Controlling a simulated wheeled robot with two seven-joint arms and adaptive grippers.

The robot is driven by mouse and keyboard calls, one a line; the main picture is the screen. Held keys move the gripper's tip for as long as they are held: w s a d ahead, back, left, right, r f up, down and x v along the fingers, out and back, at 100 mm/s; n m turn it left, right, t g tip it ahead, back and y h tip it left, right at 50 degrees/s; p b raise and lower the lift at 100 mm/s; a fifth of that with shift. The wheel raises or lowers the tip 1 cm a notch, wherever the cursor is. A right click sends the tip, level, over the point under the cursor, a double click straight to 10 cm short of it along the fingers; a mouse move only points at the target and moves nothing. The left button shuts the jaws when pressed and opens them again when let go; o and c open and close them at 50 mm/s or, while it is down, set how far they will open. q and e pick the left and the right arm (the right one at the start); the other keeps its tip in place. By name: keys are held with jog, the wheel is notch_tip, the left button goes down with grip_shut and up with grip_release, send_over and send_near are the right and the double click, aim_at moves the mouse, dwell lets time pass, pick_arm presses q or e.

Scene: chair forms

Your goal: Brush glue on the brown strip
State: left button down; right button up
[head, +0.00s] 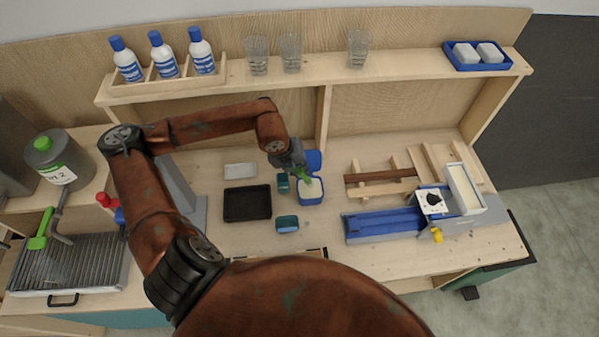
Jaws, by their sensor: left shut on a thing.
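A dark brown strip (381,175) lies among pale wooden pieces on the bench, right of centre. My left gripper (299,169) is shut on a small green-handled tool (304,176), which looks like the brush. The tool points down at an open blue tub (312,198) with pale contents, and I cannot tell whether its tip touches them. The tub's blue lid (313,160) stands raised behind it. The left gripper is left of the strip and apart from it. My right gripper is not in view.
A black tray (247,204), a white tray (240,170) and teal sponge-like blocks (287,224) lie left of the tub. A blue-and-white clamp device (385,225) stands at right. A shelf (420,72) with bottles and clear cups runs behind.

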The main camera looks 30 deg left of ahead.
pick_arm(q)
jog(key=shift+r+p, duration=0.7)
jog(key=shift+r, duration=1.7)
